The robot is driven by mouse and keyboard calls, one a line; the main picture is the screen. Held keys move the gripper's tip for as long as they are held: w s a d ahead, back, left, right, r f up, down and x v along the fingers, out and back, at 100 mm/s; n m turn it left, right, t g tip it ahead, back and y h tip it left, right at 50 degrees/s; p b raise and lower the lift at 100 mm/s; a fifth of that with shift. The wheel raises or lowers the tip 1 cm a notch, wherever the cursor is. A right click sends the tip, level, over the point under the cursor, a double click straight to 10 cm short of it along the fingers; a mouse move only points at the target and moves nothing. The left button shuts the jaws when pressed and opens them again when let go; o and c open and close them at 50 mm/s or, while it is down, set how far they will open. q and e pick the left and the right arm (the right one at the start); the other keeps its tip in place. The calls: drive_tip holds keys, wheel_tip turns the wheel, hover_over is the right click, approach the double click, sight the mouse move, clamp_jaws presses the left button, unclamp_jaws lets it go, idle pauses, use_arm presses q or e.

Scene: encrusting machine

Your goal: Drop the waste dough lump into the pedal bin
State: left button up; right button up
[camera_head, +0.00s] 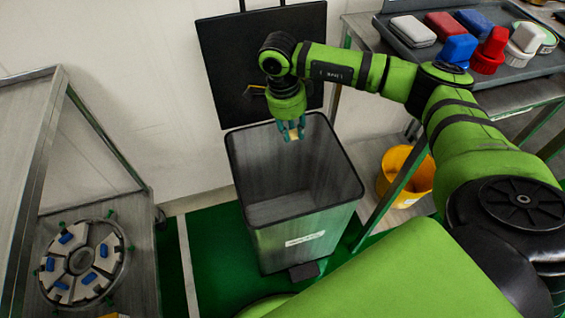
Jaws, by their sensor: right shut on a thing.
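The pedal bin (304,232) stands on the green floor with its dark lid (232,62) raised upright against the wall behind it. I see into its open top, and the part of the inside in view looks empty. My left gripper is out of view.
A metal frame with a round disc (82,262) of pale segments and blue pieces stands at left. A yellow bucket (409,174) stands right of the bin under a steel table. A tray (405,45) on that table holds several brushes and blocks.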

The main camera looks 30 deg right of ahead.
drive_tip(key=f+m+b, duration=0.1)
drive_tip(key=b, duration=0.1)
drive_tip(key=w+d+f+m+b, duration=0.1)
drive_tip(key=f+m+b, duration=0.1)
drive_tip(key=w+f+m+b, duration=0.1)
drive_tip(key=f+m+b, duration=0.1)
drive_tip(key=shift+w+d+f+g, duration=0.1)
drive_tip(key=shift+d+f+g, duration=0.15)
drive_tip(key=shift+d+g, duration=0.1)
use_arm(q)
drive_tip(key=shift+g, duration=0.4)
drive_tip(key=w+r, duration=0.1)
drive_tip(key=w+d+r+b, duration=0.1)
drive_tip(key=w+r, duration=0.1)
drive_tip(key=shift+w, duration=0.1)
use_arm(e)
drive_tip(key=shift+f, duration=0.85)
drive_tip(key=o, duration=0.8)
drive_tip(key=shift+o, duration=0.2)
